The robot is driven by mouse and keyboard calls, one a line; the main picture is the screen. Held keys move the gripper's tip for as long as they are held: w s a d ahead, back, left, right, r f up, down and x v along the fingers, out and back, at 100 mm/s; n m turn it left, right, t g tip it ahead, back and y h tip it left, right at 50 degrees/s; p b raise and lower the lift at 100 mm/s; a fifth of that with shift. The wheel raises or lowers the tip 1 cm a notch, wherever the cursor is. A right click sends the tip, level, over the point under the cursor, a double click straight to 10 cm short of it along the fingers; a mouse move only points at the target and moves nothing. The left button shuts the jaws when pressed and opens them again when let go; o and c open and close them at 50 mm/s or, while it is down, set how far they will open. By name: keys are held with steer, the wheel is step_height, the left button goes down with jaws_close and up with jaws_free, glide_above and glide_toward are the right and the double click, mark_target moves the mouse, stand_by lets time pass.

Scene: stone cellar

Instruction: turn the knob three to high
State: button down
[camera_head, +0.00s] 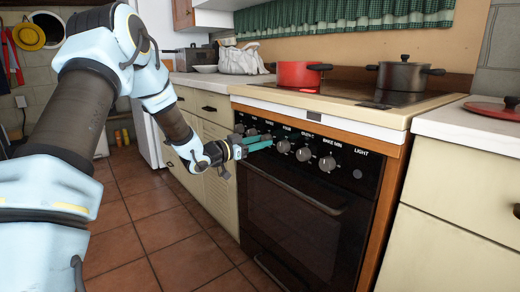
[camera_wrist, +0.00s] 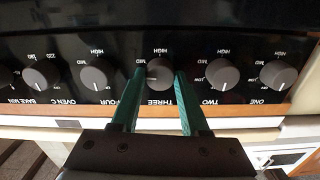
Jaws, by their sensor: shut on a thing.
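Knob three (camera_wrist: 159,72) is a grey round knob on the black stove panel, above the upside-down label THREE in the wrist view. My gripper (camera_wrist: 160,74) has its two green fingers on either side of this knob and is shut on it. HIGH is printed above the knob and MID to its upper left. I cannot clearly tell where the knob's pointer mark stands. In the head view my gripper (camera_head: 265,143) reaches the panel from the left, and its fingers largely hide knob three.
Knob four (camera_wrist: 94,75) and knob two (camera_wrist: 222,75) flank the gripper closely, with their white marks towards the labels. A red pot (camera_head: 299,74) and a dark pot (camera_head: 402,76) stand on the cooktop. The oven handle (camera_head: 290,189) runs below the panel. The tiled floor is clear.

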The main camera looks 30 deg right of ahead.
steer(key=m+b, duration=0.2)
steer(key=m, duration=0.1)
steer(key=m+b, duration=0.1)
steer(key=b, duration=0.1)
steer(key=shift+f+m, duration=0.3)
steer(key=m+b, duration=0.4)
steer(key=shift+m+b, duration=0.3)
steer(key=shift+b, duration=0.1)
steer(key=m+b, duration=0.4)
steer(key=b, duration=0.1)
steer(key=m+b, duration=0.3)
steer(key=shift+r+m, duration=0.15)
steer(key=shift+m, duration=0.15)
steer(key=shift+c, duration=2)
jaws_free()
steer(key=shift+r, duration=0.1)
steer(key=shift+a, duration=0.15)
steer(key=s+a+p, duration=0.1)
steer(key=s+a, duration=0.1)
steer(key=a, duration=0.8)
steer(key=shift+a+p, duration=0.2)
steer(key=shift+p, duration=0.2)
